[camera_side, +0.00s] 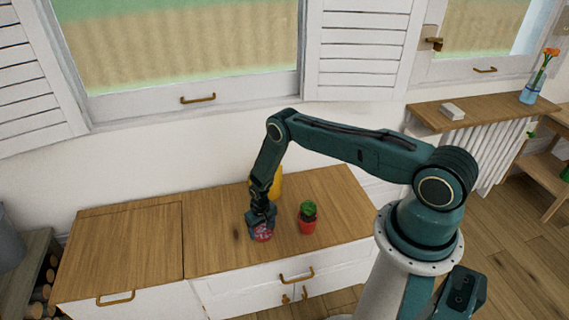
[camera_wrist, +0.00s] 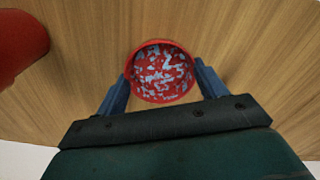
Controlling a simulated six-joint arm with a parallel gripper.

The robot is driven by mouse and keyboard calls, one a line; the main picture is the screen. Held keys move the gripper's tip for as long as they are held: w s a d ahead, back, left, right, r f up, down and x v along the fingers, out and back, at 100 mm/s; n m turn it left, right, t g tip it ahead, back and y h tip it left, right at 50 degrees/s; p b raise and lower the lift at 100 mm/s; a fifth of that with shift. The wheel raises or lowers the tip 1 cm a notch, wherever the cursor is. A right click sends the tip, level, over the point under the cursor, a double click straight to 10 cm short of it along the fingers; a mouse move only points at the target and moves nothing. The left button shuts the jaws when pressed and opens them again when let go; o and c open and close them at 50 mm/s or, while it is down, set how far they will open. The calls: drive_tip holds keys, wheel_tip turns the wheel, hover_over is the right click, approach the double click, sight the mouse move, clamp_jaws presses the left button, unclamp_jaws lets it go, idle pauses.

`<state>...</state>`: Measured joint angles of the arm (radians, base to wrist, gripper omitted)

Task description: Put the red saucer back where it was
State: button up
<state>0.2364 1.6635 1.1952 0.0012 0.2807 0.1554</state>
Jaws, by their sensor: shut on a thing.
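The red saucer (camera_wrist: 160,72) is round with a pale blue-white mottled pattern inside a red rim. In the wrist view it sits between the two blue fingers of my gripper (camera_wrist: 165,88), which are shut on its left and right sides. In the side view the saucer (camera_side: 262,233) shows just below my gripper (camera_side: 262,222), at or close to the wooden cabinet top (camera_side: 215,255). I cannot tell whether it touches the wood. Part of it is hidden by the gripper in the side view.
A small cactus in a red pot (camera_side: 307,222) stands close to the right of my gripper; a red shape (camera_wrist: 18,45) shows at the wrist view's left edge. A yellow object (camera_side: 276,184) stands behind my arm, partly hidden. The cabinet top's left part (camera_side: 125,240) is clear.

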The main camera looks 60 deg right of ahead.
sight(262, 234)
drive_tip(key=shift+f, duration=0.15)
drive_tip(key=o, duration=1)
drive_tip(key=shift+r, duration=0.2)
wheel_tip(262, 234, up, 12)
idle(0.4)
idle(0.6)
